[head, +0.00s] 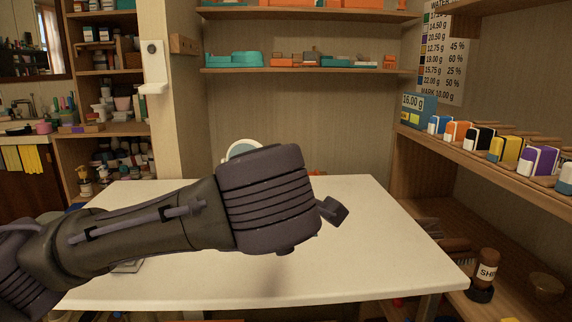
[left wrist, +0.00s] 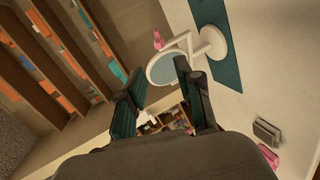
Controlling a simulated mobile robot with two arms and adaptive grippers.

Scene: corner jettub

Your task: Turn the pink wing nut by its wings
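The pink wing nut (left wrist: 158,41) shows small in the left wrist view, at the end of a white arm by the rim of a round mirror-like disc (left wrist: 163,68). The arm joins a white round base (left wrist: 211,42). My left gripper (left wrist: 160,67) has its two dark fingers spread, with nothing between them in its grip; the disc shows beyond them, and the nut lies past the fingertips. In the head view the disc's top (head: 242,148) peeks over my left arm. The arm hides the nut, and only a dark bit of the gripper shows. My right gripper is out of view.
The white table (head: 370,240) is clear on its right. A teal mat (left wrist: 222,60) lies under the stand. A grey block (left wrist: 267,132) and a pink object (left wrist: 269,156) lie on the table. Shelves with bottles (head: 490,145) stand on the right.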

